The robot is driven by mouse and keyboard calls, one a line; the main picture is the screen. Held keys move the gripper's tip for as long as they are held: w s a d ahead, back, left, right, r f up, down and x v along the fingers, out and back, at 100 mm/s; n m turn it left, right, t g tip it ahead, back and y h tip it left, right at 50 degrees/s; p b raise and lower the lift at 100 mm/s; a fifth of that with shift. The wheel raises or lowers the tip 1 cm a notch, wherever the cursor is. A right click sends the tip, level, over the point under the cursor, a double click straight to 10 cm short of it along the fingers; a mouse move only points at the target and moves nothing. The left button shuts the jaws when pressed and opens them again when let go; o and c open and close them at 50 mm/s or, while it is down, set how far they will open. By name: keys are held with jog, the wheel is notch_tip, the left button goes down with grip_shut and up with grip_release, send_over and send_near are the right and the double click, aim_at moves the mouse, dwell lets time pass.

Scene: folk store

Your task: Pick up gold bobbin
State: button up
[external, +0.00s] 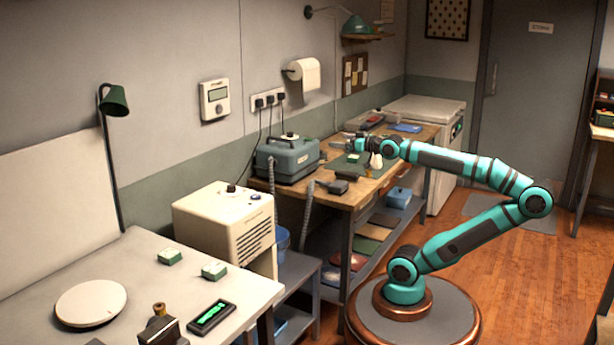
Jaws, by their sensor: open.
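My gripper (363,146) reaches in from the right over the wooden workbench (398,160), above a dark green mat (343,164). Its jaws are open, and nothing shows between them, though they are small here. A cream rounded object (376,161) stands on the mat just below my gripper. A tiny pale yellowish thing (353,157) lies to its left. I cannot tell whether either is the gold bobbin. A brass-coloured knob or spool (159,309) tops a dark device (159,329) on the near white table, far from my gripper.
A blue-grey machine (288,158) with a hose and a dark handheld tool (338,186) sit at the workbench's left. A blue item (406,128) lies at the back. A cream unit (224,222) stands between the tables.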

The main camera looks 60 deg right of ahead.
jog(key=c, duration=0.9)
